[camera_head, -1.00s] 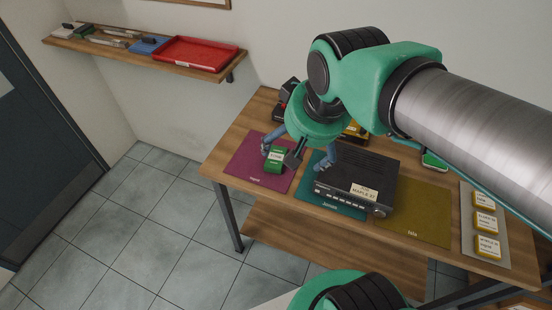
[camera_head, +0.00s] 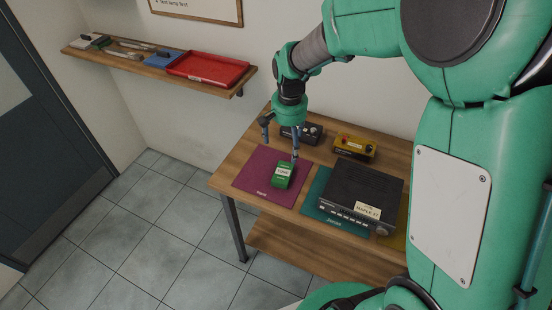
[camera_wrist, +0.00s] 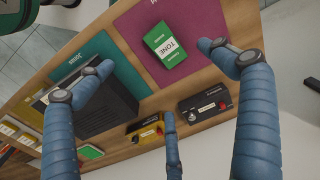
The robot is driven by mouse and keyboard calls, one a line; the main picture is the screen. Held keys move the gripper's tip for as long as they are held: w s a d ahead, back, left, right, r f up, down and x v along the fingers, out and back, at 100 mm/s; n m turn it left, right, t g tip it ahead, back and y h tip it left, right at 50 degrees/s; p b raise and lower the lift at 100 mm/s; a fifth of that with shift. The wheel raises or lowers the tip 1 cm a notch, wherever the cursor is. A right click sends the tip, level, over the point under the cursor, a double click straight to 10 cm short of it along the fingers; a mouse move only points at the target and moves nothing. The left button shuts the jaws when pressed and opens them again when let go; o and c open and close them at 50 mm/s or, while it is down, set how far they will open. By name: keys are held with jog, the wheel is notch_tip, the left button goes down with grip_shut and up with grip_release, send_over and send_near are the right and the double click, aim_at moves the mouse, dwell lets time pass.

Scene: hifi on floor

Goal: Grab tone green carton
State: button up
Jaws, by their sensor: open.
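The green carton (camera_head: 282,175) with a white label lies on the purple mat (camera_head: 252,181) at the left of the table. In the wrist view the carton (camera_wrist: 165,44) shows the word TONE, between and beyond my spread fingers. My gripper (camera_head: 281,148) is open and empty, above the back part of the purple mat. One fingertip overlaps the carton's back edge in the head view; I cannot tell whether it touches. The carton stands apart from the fingers in the wrist view.
A black hifi unit (camera_head: 361,190) sits on the teal mat (camera_head: 316,207) right of the carton. A yellow box (camera_head: 354,147) and a dark box (camera_head: 303,133) stand at the back near the wall. A shelf with a red tray (camera_head: 208,69) hangs at left.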

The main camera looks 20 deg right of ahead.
jog(key=shift+m+g, duration=0.3)
jog(key=shift+m, duration=0.1)
jog(key=f, duration=0.1)
jog(key=w+f, duration=0.2)
jog(key=f, duration=0.1)
jog(key=shift+d, duration=0.4)
jog(key=shift+f, duration=0.1)
send_over(286, 173)
jog(key=shift+a+f, duration=0.1)
jog(key=shift+f, duration=4.05)
jog(key=shift+f, duration=0.1)
jog(key=shift+f+b, duration=0.5)
jog(key=shift+f, duration=2)
jog(key=c, duration=1.3)
